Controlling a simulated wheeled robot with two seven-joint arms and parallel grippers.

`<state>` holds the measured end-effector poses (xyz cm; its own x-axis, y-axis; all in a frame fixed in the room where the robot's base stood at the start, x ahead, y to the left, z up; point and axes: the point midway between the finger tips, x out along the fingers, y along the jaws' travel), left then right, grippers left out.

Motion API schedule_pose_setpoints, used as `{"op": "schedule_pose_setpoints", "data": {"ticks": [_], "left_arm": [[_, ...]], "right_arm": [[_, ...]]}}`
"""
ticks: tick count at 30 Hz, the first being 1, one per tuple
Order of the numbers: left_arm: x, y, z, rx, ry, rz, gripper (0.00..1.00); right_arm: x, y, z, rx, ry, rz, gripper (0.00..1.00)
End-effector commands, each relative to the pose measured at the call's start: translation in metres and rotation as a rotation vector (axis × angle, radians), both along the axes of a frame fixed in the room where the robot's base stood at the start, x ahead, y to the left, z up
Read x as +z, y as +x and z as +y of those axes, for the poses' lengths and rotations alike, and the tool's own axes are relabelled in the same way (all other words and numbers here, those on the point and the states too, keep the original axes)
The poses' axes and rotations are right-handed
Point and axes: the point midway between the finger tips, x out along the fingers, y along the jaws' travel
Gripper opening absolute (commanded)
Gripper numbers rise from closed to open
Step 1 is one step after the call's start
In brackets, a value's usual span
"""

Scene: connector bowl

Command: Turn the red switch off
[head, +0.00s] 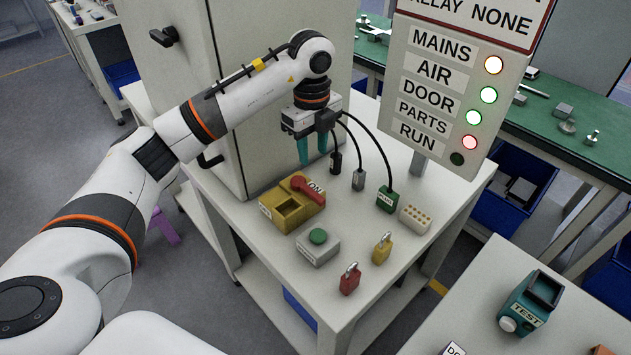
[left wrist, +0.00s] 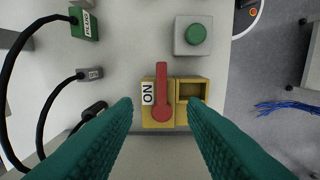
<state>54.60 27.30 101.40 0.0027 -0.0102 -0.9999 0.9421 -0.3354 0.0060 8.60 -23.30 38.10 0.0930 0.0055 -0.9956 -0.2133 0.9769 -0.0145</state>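The red switch (head: 309,191) is a red lever on a yellow box (head: 268,206) on the white table, beside the cabinet. In the left wrist view the red lever (left wrist: 161,92) points up the picture, next to a white label reading ON. An empty square pocket (left wrist: 191,91) is in the box to the right of the lever. My left gripper (head: 313,152) points down above the table, behind the box in the head view. Its teal fingers (left wrist: 160,125) are apart, with nothing between them, and not touching the lever. My right gripper is not in view.
A green button box (head: 318,246), a red padlock (head: 349,279), a yellow padlock (head: 382,248), a green plug (head: 386,198) and a white block with holes (head: 415,218) stand nearby. Black cables hang close to my gripper. The sign (head: 445,80) stands at right; the cabinet (head: 190,60) is behind.

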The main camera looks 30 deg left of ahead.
Motion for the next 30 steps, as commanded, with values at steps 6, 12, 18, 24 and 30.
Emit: {"op": "schedule_pose_setpoints", "data": {"ticks": [6,12,18,24,30], "left_arm": [[-0.025,-0.002,0.004,0.012,0.015,0.010,0.38],[-0.066,-0.002,0.003,0.009,0.013,0.009,0.38],[-0.099,-0.001,0.002,0.007,0.011,0.007,0.38],[-0.115,-0.001,0.002,0.008,0.010,0.005,0.38],[-0.118,-0.001,0.002,0.007,0.010,0.004,0.38]], "right_arm": [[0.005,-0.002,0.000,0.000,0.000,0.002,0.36],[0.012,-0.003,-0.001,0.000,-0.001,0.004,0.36],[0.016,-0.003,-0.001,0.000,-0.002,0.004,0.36],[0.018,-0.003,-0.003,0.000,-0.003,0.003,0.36],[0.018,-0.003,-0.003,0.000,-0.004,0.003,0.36]]}}
